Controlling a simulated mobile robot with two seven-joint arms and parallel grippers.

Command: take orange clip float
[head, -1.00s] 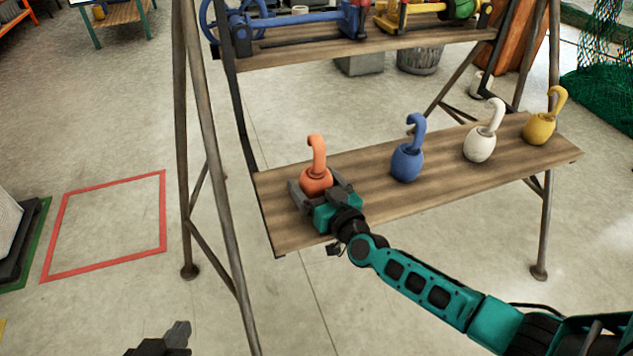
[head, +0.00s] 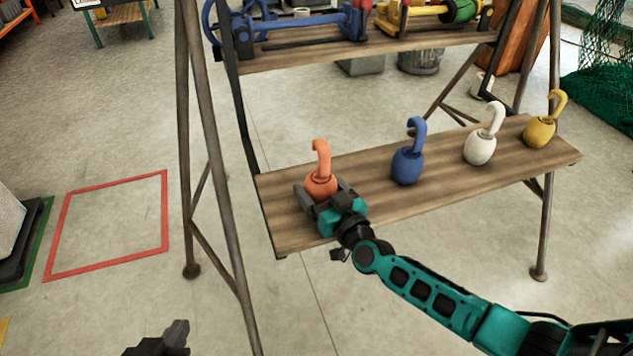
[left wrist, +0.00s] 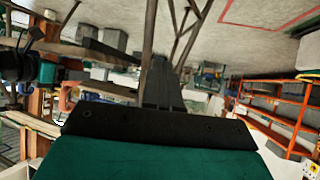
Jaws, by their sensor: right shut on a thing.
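The orange clip float (head: 320,184) has a round body and an upright hook. It is at the left end of the lower wooden shelf (head: 450,188). My right gripper (head: 321,193) is shut on its body from the near side, with one finger on each side. The float's lower part is hidden by the gripper, so I cannot tell if it touches the shelf. My left gripper (head: 178,336) is low at the bottom left of the head view, away from the shelf. Its fingers look together and empty in the left wrist view (left wrist: 160,85).
A blue float (head: 407,166), a white float (head: 480,148) and a yellow float (head: 539,132) stand to the right on the same shelf. An upper shelf (head: 370,46) holds blue and yellow gear. Metal posts (head: 215,170) flank the left end.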

